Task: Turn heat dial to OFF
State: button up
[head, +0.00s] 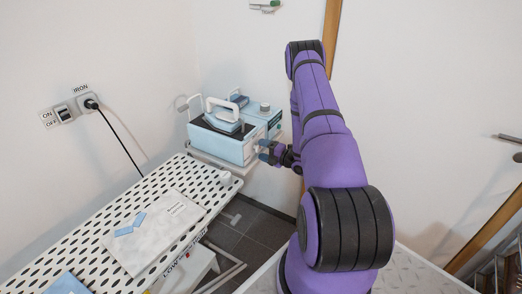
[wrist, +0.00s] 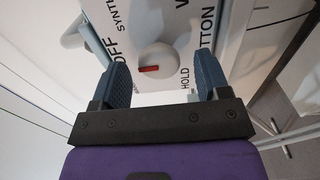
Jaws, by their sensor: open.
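The heat dial (wrist: 160,60) is a round white knob with a red mark on its lower left part, on a white panel (wrist: 140,25) printed with OFF, SYNTH, HOLD and BUTTON. OFF is printed to the left of the dial. My gripper (wrist: 162,64) is open, with one dark blue finger on each side of the dial; I cannot tell whether either touches it. In the head view my gripper (head: 270,154) is at the right front side of the light blue ironing station (head: 235,149), where the dial is mostly hidden.
The iron (head: 226,118) rests on top of the station. A perforated ironing board (head: 118,215) with a folded cloth (head: 150,235) lies in front to the left. A wall outlet marked IRON (head: 86,102) holds a plug with a black cord beside an ON/OFF switch (head: 64,114).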

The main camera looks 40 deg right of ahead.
jog(key=v, duration=0.9)
jog(key=shift+s, duration=0.25)
notch_tip(320, 180, up, 23)
jog(key=m+g+h, duration=0.4)
jog(key=m+h, duration=0.1)
send_over(254, 145)
jog(key=s+a+r+m+g+h, duration=0.15)
jog(key=a+r+m, duration=0.35)
jog(key=r, duration=0.5)
jog(key=s+a+r+m+g+h, duration=0.25)
jog(key=s+a+r, duration=0.25)
jog(key=a+r, duration=0.25)
jog(key=s+a+r+m+g+y, duration=0.1)
jog(key=s+a+m, duration=0.2)
jog(key=s+a, duration=0.3)
jog(key=s+a+r+m+g+y, duration=0.1)
jog(key=s+a, duration=0.5)
jog(key=s, duration=0.6)
jog(key=s+a+r+m+g+y, duration=0.2)
jog(key=s+a, duration=0.4)
jog(key=s, duration=0.3)
jog(key=r+m, duration=0.1)
jog(key=m, duration=0.1)
jog(key=shift+s+a+r+m, duration=0.25)
jog(key=shift+s+a+m, duration=0.05)
jog(key=shift+a+m, duration=0.1)
